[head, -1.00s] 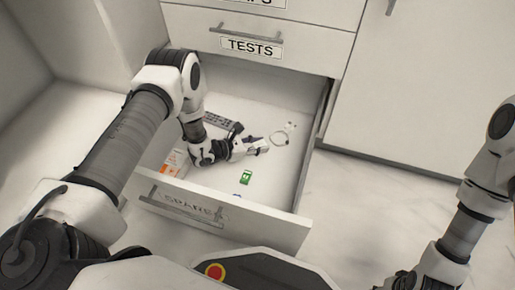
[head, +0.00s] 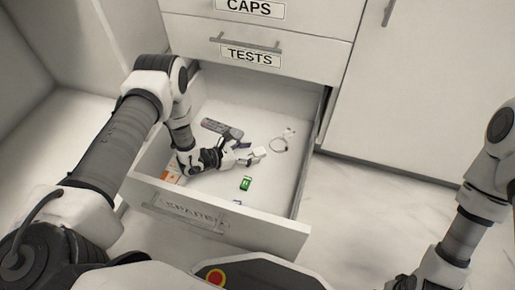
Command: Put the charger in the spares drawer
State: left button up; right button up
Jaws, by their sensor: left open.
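The spares drawer (head: 272,226) is pulled out at the bottom of the cabinet, its label partly readable on the front. A small white block (head: 261,151), which looks like the charger, lies in the drawer at the fingertips of my left gripper (head: 249,154). My left gripper reaches down inside the drawer from the left and is open. Whether its fingers still touch the block is too small to tell. My right arm is at the right edge, outside the drawer; its gripper is not in view.
The drawer also holds a dark grey remote (head: 216,126), a green item (head: 245,184), orange-and-white boxes (head: 170,175) and a thin looped cable (head: 278,145) with a small white piece. The closed tests drawer (head: 300,66) is above. Floor at right is clear.

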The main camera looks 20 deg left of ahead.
pick_arm(q)
jog(key=p+v, duration=0.2)
jog(key=v, duration=0.6)
jog(key=shift+r+p, duration=0.15)
jog(key=shift+p, duration=0.2)
jog(key=shift+s+a, duration=0.15)
jog(key=shift+s, duration=0.05)
